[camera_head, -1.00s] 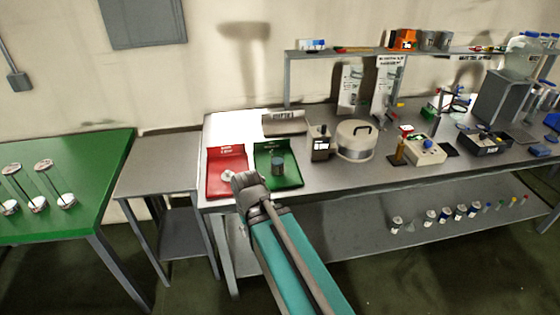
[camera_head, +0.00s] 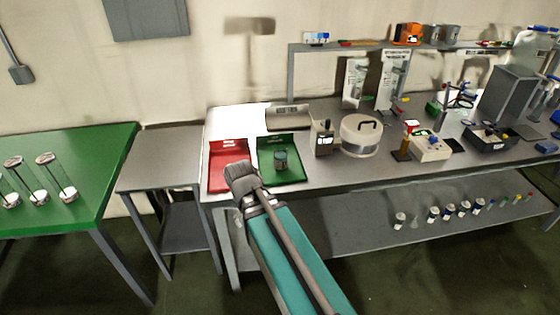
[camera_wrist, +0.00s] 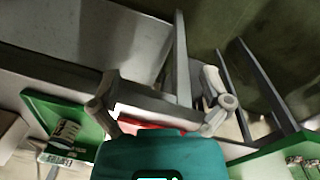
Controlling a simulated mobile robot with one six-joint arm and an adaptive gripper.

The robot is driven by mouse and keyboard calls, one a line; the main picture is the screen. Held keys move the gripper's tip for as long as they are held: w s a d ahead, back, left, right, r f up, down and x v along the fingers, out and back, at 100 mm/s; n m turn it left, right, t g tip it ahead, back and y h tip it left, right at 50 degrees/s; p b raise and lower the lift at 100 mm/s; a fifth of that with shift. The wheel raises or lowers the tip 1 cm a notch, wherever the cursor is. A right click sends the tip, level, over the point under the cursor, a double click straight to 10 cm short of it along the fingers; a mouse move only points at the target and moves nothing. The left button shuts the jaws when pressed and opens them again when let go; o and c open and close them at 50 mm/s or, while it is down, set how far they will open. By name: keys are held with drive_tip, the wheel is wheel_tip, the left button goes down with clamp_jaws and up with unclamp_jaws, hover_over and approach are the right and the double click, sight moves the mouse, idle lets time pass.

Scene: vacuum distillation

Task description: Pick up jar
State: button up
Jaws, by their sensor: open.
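My gripper (camera_head: 238,170) appears over the front right of the red tray (camera_head: 219,181), left of the jar in the head view. In the wrist view my gripper (camera_wrist: 163,108) is open, its two fingers wide apart with nothing held between them. Part of the red tray (camera_wrist: 150,126) shows behind my gripper, and the green tray (camera_wrist: 72,128) is at the left.
Right of the green tray stand a small device (camera_head: 324,138) and a round lidded pot (camera_head: 361,135). A grey box (camera_head: 288,117) lies behind the tray. A green table (camera_head: 85,180) with several glass cylinders is at the left, beside a bare grey side table (camera_head: 160,160).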

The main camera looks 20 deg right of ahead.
drive_tip(key=w+d+f+n+h+b, duration=0.2)
drive_tip(key=w+d+n+h+b, duration=0.4)
drive_tip(key=w+n, duration=0.5)
drive_tip(key=n+h+b, duration=0.3)
drive_tip(key=n+h, duration=0.2)
drive_tip(key=h, duration=0.1)
approach(275, 161)
drive_tip(key=shift+s+a+f+t, duration=0.3)
drive_tip(key=shift+s+a+f, duration=0.05)
drive_tip(key=shift+a+f, duration=0.2)
drive_tip(key=shift+w+r+n+h, duration=0.3)
drive_tip(key=shift+w+r+n, duration=0.15)
drive_tip(key=shift+n, duration=0.15)
drive_tip(key=b+x, duration=0.3)
drive_tip(key=x, duration=0.5)
drive_tip(key=shift+a+f, duration=0.1)
drive_tip(key=shift+a, duration=0.05)
drive_tip(key=shift+d+b, duration=0.3)
drive_tip(key=shift+d, duration=0.1)
drive_tip(key=shift+d+f, duration=0.1)
drive_tip(key=shift+b+x, duration=0.95)
drive_tip(key=shift+x, duration=1.55)
